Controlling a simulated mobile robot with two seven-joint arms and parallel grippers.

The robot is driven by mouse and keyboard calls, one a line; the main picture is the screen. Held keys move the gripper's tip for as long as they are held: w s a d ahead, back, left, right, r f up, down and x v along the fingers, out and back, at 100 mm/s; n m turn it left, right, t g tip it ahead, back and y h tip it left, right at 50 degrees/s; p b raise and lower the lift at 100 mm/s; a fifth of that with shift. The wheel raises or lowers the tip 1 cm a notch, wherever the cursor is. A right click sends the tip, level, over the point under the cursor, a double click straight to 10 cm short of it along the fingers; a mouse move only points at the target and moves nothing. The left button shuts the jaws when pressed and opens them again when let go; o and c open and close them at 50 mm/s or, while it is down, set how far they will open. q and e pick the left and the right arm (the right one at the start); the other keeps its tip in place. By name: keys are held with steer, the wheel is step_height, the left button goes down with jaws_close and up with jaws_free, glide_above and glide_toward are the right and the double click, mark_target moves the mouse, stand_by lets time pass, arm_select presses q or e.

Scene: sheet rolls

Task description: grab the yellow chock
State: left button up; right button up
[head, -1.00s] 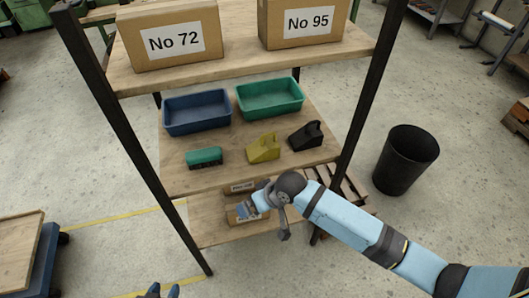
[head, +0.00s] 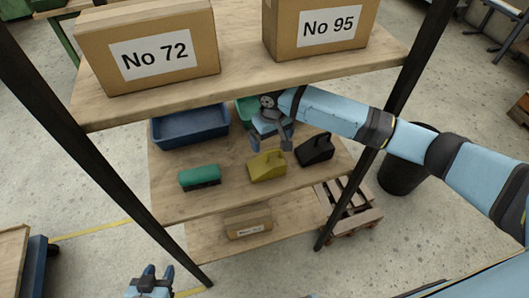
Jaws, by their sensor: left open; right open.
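The yellow chock (head: 267,166) stands on the middle shelf, between a green block (head: 199,177) on its left and a black chock (head: 315,149) on its right. My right gripper (head: 271,145) comes in from the right under the top shelf. It is open, with its fingers pointing down at the yellow chock's top. I cannot tell whether it touches the chock. My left gripper (head: 152,272) is open and empty at the bottom edge of the view, in front of the shelf and away from the chock.
A blue bin (head: 190,128) and a green bin (head: 243,111), partly hidden by my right arm, stand behind. Boxes No 72 (head: 150,50) and No 95 (head: 325,30) sit on the top shelf. A black waste bin (head: 400,178) and a pallet (head: 352,222) stand at right.

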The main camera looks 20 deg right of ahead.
mark_target(274, 157)
steer(key=f, duration=0.6)
steer(key=shift+s+d+f+p, duration=0.15)
steer(key=shift+s+d+p, duration=0.15)
steer(key=shift+s+p, duration=0.1)
steer(key=shift+f, duration=0.5)
steer(key=c, duration=1.2)
